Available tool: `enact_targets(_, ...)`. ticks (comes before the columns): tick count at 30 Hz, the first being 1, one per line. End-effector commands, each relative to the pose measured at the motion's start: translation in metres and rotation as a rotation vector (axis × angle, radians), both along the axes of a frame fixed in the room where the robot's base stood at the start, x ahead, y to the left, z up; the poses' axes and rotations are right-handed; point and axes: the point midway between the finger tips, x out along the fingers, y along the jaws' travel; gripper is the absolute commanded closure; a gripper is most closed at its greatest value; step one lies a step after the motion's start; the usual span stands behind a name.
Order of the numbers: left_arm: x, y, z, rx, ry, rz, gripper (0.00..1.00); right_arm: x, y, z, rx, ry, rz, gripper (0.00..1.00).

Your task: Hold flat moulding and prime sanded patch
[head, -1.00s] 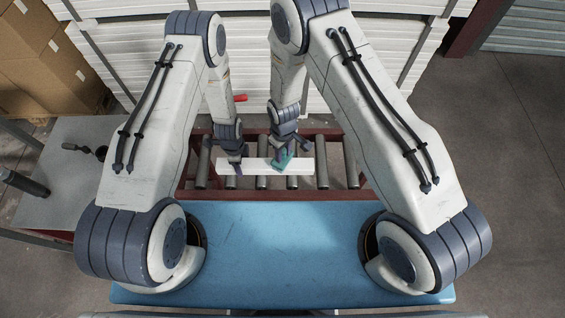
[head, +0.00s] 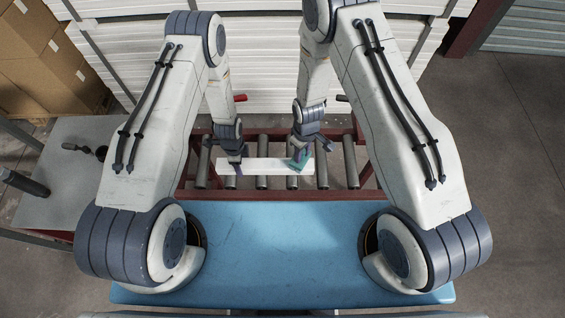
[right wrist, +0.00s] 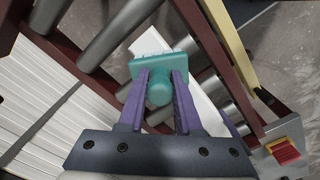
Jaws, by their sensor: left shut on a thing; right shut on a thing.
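The white flat moulding (head: 268,166) lies across the metal rollers in the head view. My left gripper (head: 236,167) is shut on the moulding near its left end. My right gripper (head: 301,152) is shut on a teal tool (head: 299,162) at the moulding's right end. In the right wrist view the purple fingers (right wrist: 160,92) grip the rounded teal handle of the tool (right wrist: 158,67), and its flat block lies over the white moulding (right wrist: 205,113). I cannot tell whether the block touches the surface. No sanded patch can be made out.
The roller stand has a dark red frame (head: 280,194) and bare rollers (head: 350,163) right of the moulding. White boards (head: 270,70) are stacked behind it. A grey side table (head: 62,170) stands at left. A red switch (right wrist: 285,152) sits at the frame's edge.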

Motion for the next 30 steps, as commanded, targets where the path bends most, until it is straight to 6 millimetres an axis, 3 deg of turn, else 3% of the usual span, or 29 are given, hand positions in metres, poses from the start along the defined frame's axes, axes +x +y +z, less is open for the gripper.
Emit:
enact_targets(3,-0.002,0.001,-0.001,0.0,0.004,0.0,0.93,-0.003,-0.009,-0.001,-0.003,0.007,-0.003,1.0)
enact_targets(10,-0.002,0.0,-0.001,0.0,0.004,0.0,0.93,-0.002,-0.007,0.001,-0.001,0.004,0.0,1.0)
enact_targets(21,-0.001,0.0,-0.001,0.0,0.003,0.0,0.93,0.0,0.022,0.001,0.0,0.0,0.003,1.0)
enact_targets(30,-0.001,0.0,-0.001,0.0,0.003,0.0,0.93,0.0,0.035,0.0,0.0,-0.001,0.003,1.0)
